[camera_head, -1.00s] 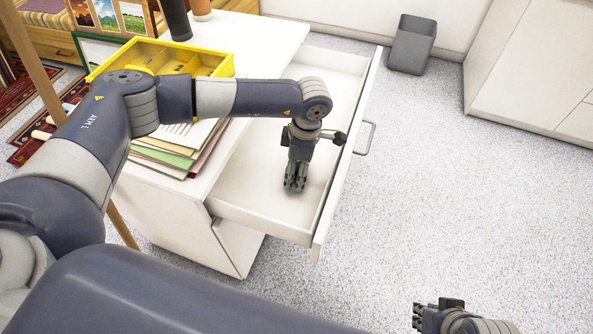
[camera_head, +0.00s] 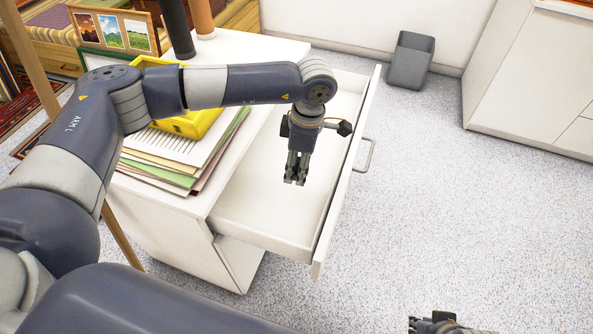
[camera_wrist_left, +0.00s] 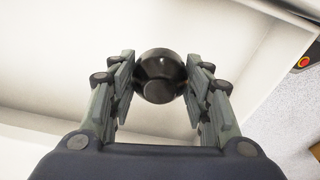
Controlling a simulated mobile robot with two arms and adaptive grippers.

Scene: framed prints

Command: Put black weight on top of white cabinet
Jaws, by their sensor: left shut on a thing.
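The white cabinet (camera_head: 185,228) stands in the middle left of the head view with its top drawer (camera_head: 262,222) pulled open. My left gripper (camera_head: 295,180) is above the open drawer, pointing down. In the left wrist view, the left gripper (camera_wrist_left: 160,95) is shut on the black weight (camera_wrist_left: 160,78), a dark round metal piece between its fingers. The weight is hidden by the fingers in the head view. My right gripper (camera_head: 438,322) shows only partly at the bottom edge, and its fingers are too cut off to judge.
On the cabinet top are a stack of papers and folders (camera_head: 180,160), a yellow tray (camera_head: 195,124), a black cylinder (camera_head: 177,28) and a brown cylinder (camera_head: 199,18). A grey bin (camera_head: 410,60) stands by the wall. The top's far right part is clear.

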